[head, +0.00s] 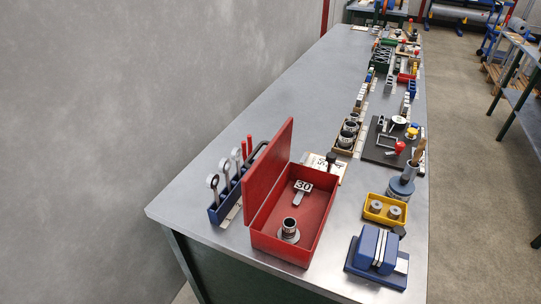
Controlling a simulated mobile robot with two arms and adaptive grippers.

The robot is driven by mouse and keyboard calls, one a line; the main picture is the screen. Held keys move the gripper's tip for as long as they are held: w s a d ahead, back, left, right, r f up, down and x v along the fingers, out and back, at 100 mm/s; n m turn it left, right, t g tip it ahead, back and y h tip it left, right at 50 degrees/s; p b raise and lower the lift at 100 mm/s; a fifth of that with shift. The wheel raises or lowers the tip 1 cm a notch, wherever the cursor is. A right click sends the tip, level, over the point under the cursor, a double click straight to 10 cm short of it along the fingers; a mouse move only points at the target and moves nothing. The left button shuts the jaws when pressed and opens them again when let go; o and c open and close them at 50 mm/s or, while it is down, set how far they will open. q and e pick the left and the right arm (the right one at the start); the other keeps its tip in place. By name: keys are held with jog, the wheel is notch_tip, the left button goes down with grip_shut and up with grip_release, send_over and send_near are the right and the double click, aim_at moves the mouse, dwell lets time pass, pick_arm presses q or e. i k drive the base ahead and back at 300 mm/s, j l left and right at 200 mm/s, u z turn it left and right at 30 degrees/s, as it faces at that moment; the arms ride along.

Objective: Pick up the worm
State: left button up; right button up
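I cannot tell for certain which part is the worm. A grey metal part with an upright ringed cylinder on a round base (289,229) stands in the open red box (284,254) near the front of the bench. Two small grey round parts (394,212) sit in the yellow tray (372,216) to the right. Neither of my grippers shows in the head view, and nothing is seen held.
The red box's lid stands raised on its left. A blue rack (217,213) of ring-ended tools is left of it, and a blue vise (378,250) stands at the front right. Several fixtures line the right side. The bench's left side (290,100) is clear, along a grey wall.

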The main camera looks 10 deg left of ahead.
aim_at(289, 232)
jog(key=i+j+z, duration=0.2)
jog(key=j+z, duration=0.3)
jog(key=j, duration=0.45)
jog(key=j+z, duration=0.45)
jog(key=j, duration=0.55)
